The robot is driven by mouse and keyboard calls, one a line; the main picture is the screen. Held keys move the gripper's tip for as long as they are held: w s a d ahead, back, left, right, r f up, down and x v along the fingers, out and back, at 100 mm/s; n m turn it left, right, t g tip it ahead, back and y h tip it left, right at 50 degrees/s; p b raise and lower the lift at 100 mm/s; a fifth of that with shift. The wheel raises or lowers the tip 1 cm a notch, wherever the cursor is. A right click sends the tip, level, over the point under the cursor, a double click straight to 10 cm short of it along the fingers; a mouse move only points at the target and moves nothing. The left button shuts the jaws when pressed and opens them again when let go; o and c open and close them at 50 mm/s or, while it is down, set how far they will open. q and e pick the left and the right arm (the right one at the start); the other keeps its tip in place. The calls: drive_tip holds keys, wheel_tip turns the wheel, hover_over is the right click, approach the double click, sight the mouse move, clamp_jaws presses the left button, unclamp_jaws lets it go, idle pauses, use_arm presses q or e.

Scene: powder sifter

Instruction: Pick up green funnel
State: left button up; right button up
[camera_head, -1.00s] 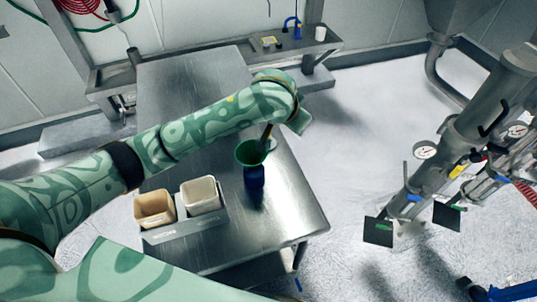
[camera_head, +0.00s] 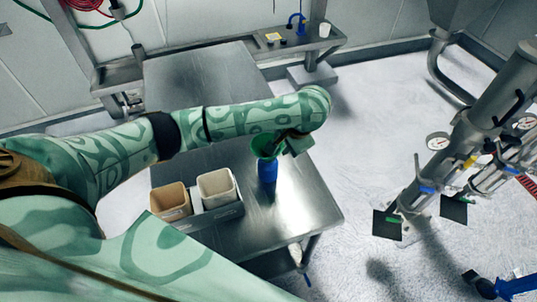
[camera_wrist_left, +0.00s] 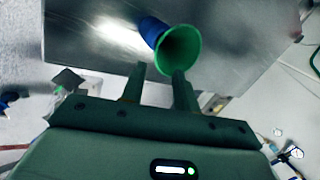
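The green funnel (camera_head: 262,146) sits in the top of a blue bottle (camera_head: 268,174), which stands upright on the steel table. My left gripper (camera_head: 291,143) is at the funnel's right side in the head view, close to its rim. In the left wrist view the funnel (camera_wrist_left: 180,50) opens toward the camera, just beyond the fingertips, with the blue bottle (camera_wrist_left: 151,30) behind it. My left gripper (camera_wrist_left: 158,72) has its fingers apart with nothing held between them. The right fingertip overlaps the rim's lower edge in the picture; I cannot tell whether it touches. My right gripper is not in view.
A tan bin (camera_head: 170,201) and a white bin (camera_head: 217,187) sit in a grey holder (camera_head: 212,215) on the steel table (camera_head: 312,205), left of the bottle. Steel pipework with gauges (camera_head: 438,142) stands at the right. The table right of the bottle is clear.

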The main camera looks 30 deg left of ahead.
sight(272, 158)
use_arm(q)
drive_tip(key=b+x, duration=0.6)
drive_tip(key=x, duration=0.6)
drive_tip(key=shift+w+a+f, duration=0.1)
drive_tip(key=shift+f, duration=0.25)
drive_tip(key=shift+w+a+f, duration=0.1)
drive_tip(key=shift+f, duration=0.05)
clamp_jaws()
